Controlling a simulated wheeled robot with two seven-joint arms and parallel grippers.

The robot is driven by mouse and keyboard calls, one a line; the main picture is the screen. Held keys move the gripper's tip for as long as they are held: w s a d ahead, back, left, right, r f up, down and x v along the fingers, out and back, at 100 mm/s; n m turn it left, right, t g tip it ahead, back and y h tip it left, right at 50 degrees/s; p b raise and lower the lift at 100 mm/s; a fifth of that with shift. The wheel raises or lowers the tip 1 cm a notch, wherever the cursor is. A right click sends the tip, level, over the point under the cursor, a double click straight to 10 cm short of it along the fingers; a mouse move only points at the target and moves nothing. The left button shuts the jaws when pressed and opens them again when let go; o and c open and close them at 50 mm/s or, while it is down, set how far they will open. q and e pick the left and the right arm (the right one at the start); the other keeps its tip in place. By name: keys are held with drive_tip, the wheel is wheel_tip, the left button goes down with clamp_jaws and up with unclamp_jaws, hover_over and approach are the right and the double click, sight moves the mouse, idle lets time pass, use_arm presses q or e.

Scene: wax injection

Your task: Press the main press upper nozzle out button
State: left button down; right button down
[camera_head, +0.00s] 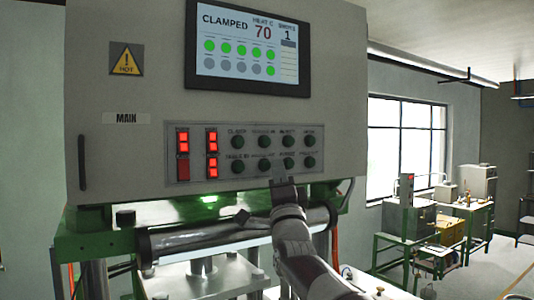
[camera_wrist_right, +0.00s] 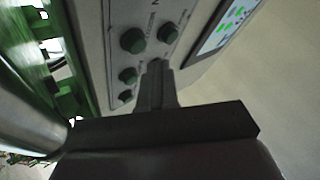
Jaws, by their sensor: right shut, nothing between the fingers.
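The main press control panel (camera_head: 220,150) carries two rows of round dark green buttons below the MAIN label (camera_head: 126,118). Most button labels are too blurred to read, so I cannot tell which is the upper nozzle out button. My right gripper (camera_head: 283,182) is shut and empty, its tip just below the third button (camera_head: 288,164) of the lower row. In the right wrist view the shut fingers (camera_wrist_right: 158,72) point at the panel beside several green buttons, one large one (camera_wrist_right: 132,40) nearby. I cannot tell whether the tip touches the panel. My left gripper is not in view.
The screen (camera_head: 250,45) above the panel reads CLAMPED and 70. A green press frame (camera_head: 95,235) and a horizontal metal cylinder (camera_head: 190,238) lie below the cabinet. Benches with equipment (camera_head: 405,222) stand at right.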

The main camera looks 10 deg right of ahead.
drive_tip(key=shift+w+a, duration=0.15)
drive_tip(key=shift+w, duration=0.25)
drive_tip(key=shift+w, duration=0.1)
idle(1.8)
drive_tip(key=shift+w+a+p, duration=0.15)
drive_tip(key=shift+w+p, duration=0.15)
drive_tip(key=shift+p, duration=0.05)
